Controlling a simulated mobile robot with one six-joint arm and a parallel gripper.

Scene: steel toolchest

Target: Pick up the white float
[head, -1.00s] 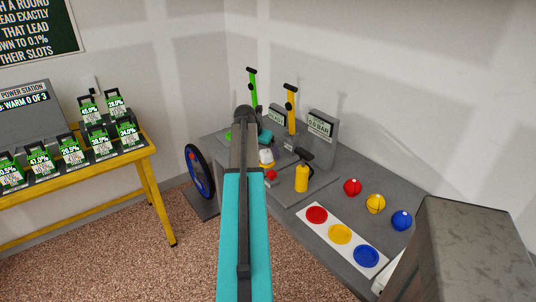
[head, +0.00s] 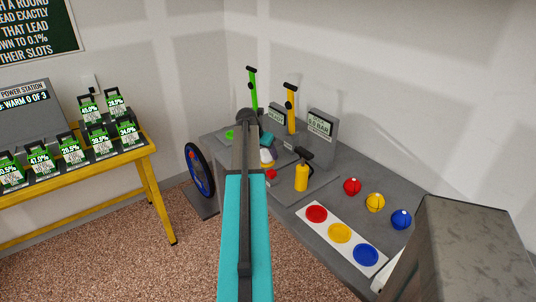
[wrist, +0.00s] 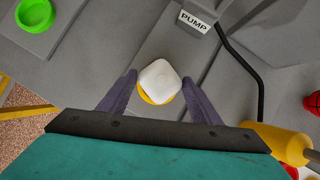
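The white float (wrist: 160,76) is a pale block with rounded corners, with a yellow round part showing under its lower edge in the wrist view. It also shows small in the head view (head: 267,153), partly hidden behind my arm. My gripper (wrist: 159,79) is open, with one dark purple finger on each side of the float. A gap shows between the left finger and the float; the right fingertip is very close to it, and I cannot tell if they touch. The float still rests at the bench.
A green ring (wrist: 35,14) lies at upper left in the wrist view. A yellow pump cylinder (head: 301,178) stands right of the float, with a black hose (wrist: 243,62). Red (head: 352,187), yellow (head: 375,203) and blue (head: 401,219) balls sit farther right on the grey bench.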

